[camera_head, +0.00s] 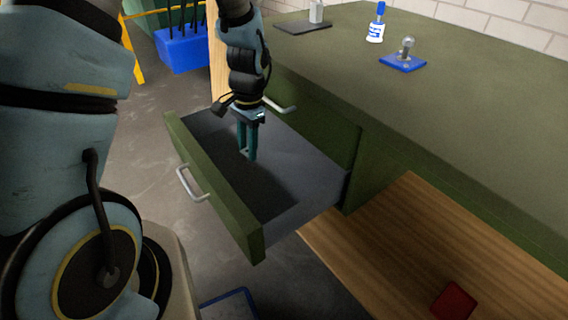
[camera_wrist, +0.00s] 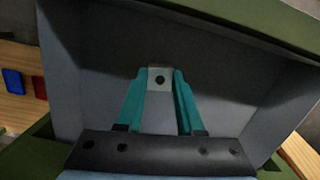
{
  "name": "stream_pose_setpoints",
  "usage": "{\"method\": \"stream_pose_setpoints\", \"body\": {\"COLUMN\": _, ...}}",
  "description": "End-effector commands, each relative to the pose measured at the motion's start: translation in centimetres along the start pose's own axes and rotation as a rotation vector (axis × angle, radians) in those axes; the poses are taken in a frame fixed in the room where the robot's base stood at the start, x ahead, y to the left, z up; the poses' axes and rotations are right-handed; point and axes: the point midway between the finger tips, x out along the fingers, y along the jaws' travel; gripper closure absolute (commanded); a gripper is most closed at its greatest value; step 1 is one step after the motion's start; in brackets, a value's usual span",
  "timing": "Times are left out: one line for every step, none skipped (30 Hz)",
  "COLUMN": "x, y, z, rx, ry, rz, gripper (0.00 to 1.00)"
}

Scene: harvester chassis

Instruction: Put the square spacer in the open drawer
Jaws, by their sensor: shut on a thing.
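The square spacer (camera_wrist: 159,79) is a small pale block with a dark round hole in its middle. My gripper (camera_wrist: 158,84) is shut on it, one teal finger on each side, in the wrist view. In the head view my gripper (camera_head: 248,156) points down inside the open drawer (camera_head: 222,200), which is green with a grey inside and a silver handle. The spacer shows there only as a tiny pale bit at the fingertips. I cannot tell whether it touches the drawer floor. The drawer around it looks empty.
The green bench top (camera_head: 440,110) holds a blue-and-white bottle (camera_head: 376,24), a blue plate with a metal knob (camera_head: 403,62) and a dark plate with a pale block (camera_head: 303,26). A wooden shelf (camera_head: 400,240) below holds a red item (camera_head: 454,301). A blue bin (camera_head: 188,50) is behind.

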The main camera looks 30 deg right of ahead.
Motion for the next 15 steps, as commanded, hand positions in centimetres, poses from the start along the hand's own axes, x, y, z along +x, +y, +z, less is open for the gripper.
{"method": "stream_pose_setpoints", "body": {"x": 1.0, "y": 1.3, "z": -0.8, "rx": 0.057, "ry": -0.001, "rz": -0.006, "gripper": 1.00}}
{"method": "stream_pose_setpoints", "body": {"x": 1.2, "y": 1.8, "z": -1.0, "rx": 0.082, "ry": 0.000, "rz": -0.009, "gripper": 1.00}}
{"method": "stream_pose_setpoints", "body": {"x": 1.4, "y": 2.4, "z": -1.3, "rx": 0.109, "ry": 0.000, "rz": -0.012, "gripper": 1.00}}
{"method": "stream_pose_setpoints", "body": {"x": 1.5, "y": 2.7, "z": -1.4, "rx": 0.125, "ry": 0.000, "rz": -0.014, "gripper": 1.00}}
{"method": "stream_pose_setpoints", "body": {"x": 1.7, "y": 2.9, "z": -1.6, "rx": 0.137, "ry": 0.000, "rz": -0.015, "gripper": 1.00}}
{"method": "stream_pose_setpoints", "body": {"x": 2.0, "y": 3.1, "z": -1.7, "rx": 0.147, "ry": -0.001, "rz": -0.016, "gripper": 1.00}}
{"method": "stream_pose_setpoints", "body": {"x": 2.4, "y": 3.2, "z": -1.8, "rx": 0.151, "ry": -0.002, "rz": -0.016, "gripper": 1.00}}
{"method": "stream_pose_setpoints", "body": {"x": 2.9, "y": 3.3, "z": -1.8, "rx": 0.153, "ry": -0.003, "rz": -0.015, "gripper": 1.00}}
{"method": "stream_pose_setpoints", "body": {"x": 3.6, "y": 3.3, "z": -1.9, "rx": 0.154, "ry": -0.004, "rz": -0.015, "gripper": 1.00}}
{"method": "stream_pose_setpoints", "body": {"x": 4.2, "y": 3.3, "z": -1.9, "rx": 0.154, "ry": -0.004, "rz": -0.015, "gripper": 1.00}}
{"method": "stream_pose_setpoints", "body": {"x": 4.7, "y": 3.3, "z": -2.0, "rx": 0.154, "ry": -0.004, "rz": -0.015, "gripper": 1.00}}
{"method": "stream_pose_setpoints", "body": {"x": 5.3, "y": 3.3, "z": -2.1, "rx": 0.153, "ry": -0.003, "rz": -0.015, "gripper": 1.00}}
{"method": "stream_pose_setpoints", "body": {"x": 5.8, "y": 3.3, "z": -2.1, "rx": 0.153, "ry": -0.004, "rz": -0.015, "gripper": 1.00}}
{"method": "stream_pose_setpoints", "body": {"x": 6.2, "y": 3.3, "z": -2.2, "rx": 0.153, "ry": -0.002, "rz": -0.016, "gripper": 1.00}}
{"method": "stream_pose_setpoints", "body": {"x": 6.6, "y": 3.3, "z": -2.2, "rx": 0.152, "ry": -0.002, "rz": -0.016, "gripper": 1.00}}
